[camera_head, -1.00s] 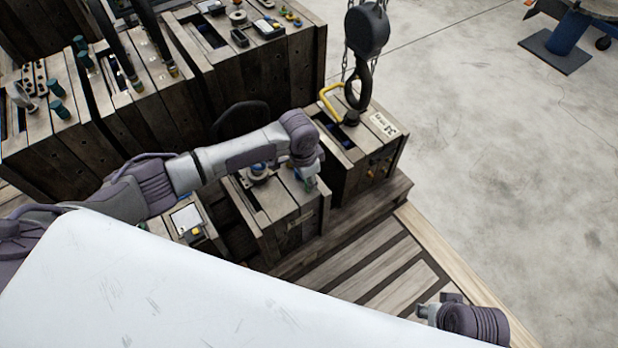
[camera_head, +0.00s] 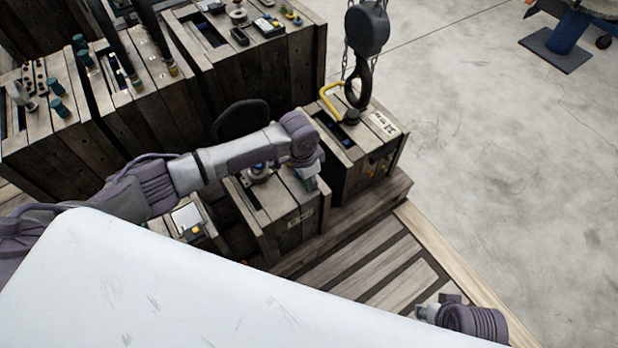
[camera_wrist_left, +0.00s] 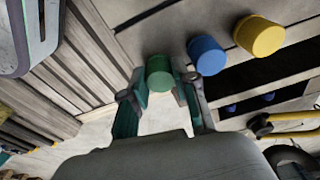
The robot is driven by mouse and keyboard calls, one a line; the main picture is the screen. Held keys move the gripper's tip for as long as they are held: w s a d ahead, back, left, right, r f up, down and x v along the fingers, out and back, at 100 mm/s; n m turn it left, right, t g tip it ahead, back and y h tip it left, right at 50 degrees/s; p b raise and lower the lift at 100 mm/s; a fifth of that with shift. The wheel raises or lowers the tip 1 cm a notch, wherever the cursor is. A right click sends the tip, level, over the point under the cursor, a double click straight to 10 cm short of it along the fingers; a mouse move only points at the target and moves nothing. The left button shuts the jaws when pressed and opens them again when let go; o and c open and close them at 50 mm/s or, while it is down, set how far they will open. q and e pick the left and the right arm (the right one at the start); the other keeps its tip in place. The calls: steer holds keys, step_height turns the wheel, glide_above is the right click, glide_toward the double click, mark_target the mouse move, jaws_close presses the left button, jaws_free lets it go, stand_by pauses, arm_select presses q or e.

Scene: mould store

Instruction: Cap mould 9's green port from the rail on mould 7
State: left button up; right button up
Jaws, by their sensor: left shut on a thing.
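My left gripper (camera_head: 308,174) is over the near wooden mould (camera_head: 290,210), partly hidden by its own wrist. In the left wrist view its two teal fingers (camera_wrist_left: 160,92) close on a green cap (camera_wrist_left: 159,72). A blue cap (camera_wrist_left: 206,55) and a yellow cap (camera_wrist_left: 259,36) stand in a row beside it on a wooden face. I cannot tell whether the green cap still touches that face. My right gripper (camera_head: 438,309) is low at the right, above the slatted pallet; its fingers are too small to read. The mould numbers and the green port cannot be made out.
A crane hook (camera_head: 358,85) hangs over the right mould (camera_head: 368,150), beside a yellow handle (camera_head: 331,100). Larger moulds (camera_head: 100,125) with hoses and fittings stand at the back left.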

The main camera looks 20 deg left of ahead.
arm_select(q)
steer(key=o, duration=0.8)
steer(key=shift+o, duration=0.2)
steer(key=shift+r, duration=0.15)
step_height(320, 180, up, 12)
steer(key=s+a, duration=0.1)
arm_select(e)
steer(key=shift+w+r, duration=0.15)
